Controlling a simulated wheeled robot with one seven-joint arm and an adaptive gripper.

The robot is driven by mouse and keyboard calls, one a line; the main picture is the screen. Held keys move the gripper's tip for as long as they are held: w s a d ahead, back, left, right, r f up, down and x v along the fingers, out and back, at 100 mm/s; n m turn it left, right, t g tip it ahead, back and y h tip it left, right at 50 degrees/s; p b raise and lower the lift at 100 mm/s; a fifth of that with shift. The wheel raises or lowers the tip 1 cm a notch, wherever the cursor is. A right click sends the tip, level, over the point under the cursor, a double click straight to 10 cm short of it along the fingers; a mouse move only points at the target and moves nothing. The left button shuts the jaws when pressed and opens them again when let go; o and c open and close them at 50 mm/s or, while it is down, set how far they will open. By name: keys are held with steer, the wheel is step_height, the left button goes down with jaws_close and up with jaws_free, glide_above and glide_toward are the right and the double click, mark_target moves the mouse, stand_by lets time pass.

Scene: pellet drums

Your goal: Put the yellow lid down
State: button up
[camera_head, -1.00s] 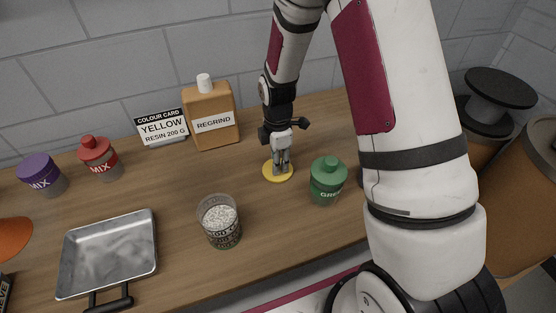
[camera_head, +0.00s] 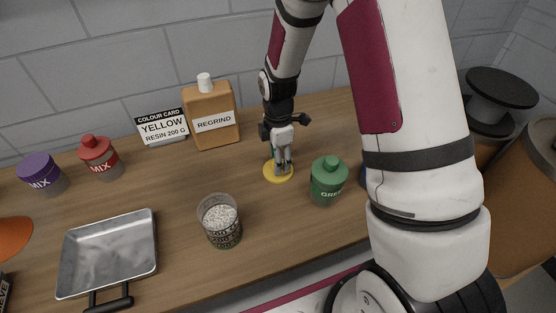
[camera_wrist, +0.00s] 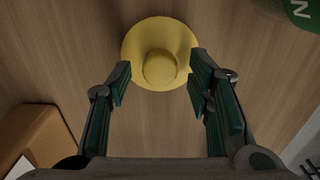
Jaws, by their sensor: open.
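The yellow lid (camera_head: 279,174) lies flat on the wooden bench, between the regrind bottle and the green-lidded jar. In the wrist view the lid (camera_wrist: 160,50) shows its round brim and raised knob from above. My gripper (camera_head: 282,166) points down just over the lid. In the wrist view my gripper (camera_wrist: 158,80) has its two fingers spread apart, one on each side of the knob, with a gap to it. Nothing is held between the fingers. In the head view the fingers partly hide the lid.
A green-lidded jar (camera_head: 328,181) stands close right of the lid. The tan regrind bottle (camera_head: 211,118) and the colour card (camera_head: 163,128) stand behind. A clear cup of pellets (camera_head: 220,222), a metal tray (camera_head: 108,255), red (camera_head: 98,156) and purple (camera_head: 42,173) lidded jars are left.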

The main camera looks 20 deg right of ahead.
steer(key=s+r+m+t+b, duration=0.1)
steer(key=s+r+m, duration=0.3)
steer(key=r, duration=0.8)
steer(key=s+r+m+t, duration=0.2)
steer(key=s+r+m, duration=0.2)
steer(key=r, duration=0.8)
steer(key=s+r+m+t, duration=0.2)
steer(key=s+r+m, duration=0.4)
steer(key=s+m, duration=0.4)
steer(key=s, duration=0.3)
steer(key=shift+r+t, duration=0.3)
steer(key=shift+r, duration=0.1)
steer(key=shift+d, duration=0.1)
